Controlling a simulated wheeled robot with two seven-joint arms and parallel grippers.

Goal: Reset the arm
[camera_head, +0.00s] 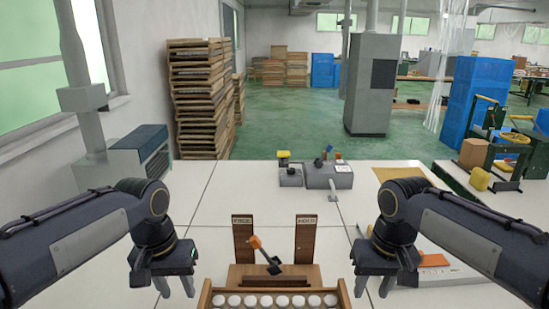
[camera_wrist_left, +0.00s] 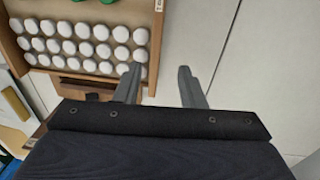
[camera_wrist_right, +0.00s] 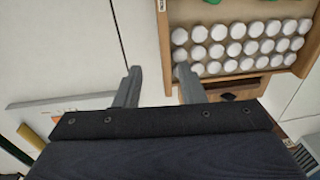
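My left gripper (camera_head: 176,286) is open and empty above the white table, left of the wooden tray (camera_head: 205,296). Its two spread fingers also show in the left wrist view (camera_wrist_left: 160,88). My right gripper (camera_head: 373,290) is open and empty to the right of the tray; its spread fingers show in the right wrist view (camera_wrist_right: 160,90). The tray holds rows of white round pieces (camera_head: 266,300), and green pieces show at its edge in the right wrist view (camera_wrist_right: 208,32). Neither gripper touches anything that I can see.
A grey device (camera_head: 328,176) sits at the table's back. A white-and-orange flat item (camera_head: 434,260) lies at right. The table's left middle is clear.

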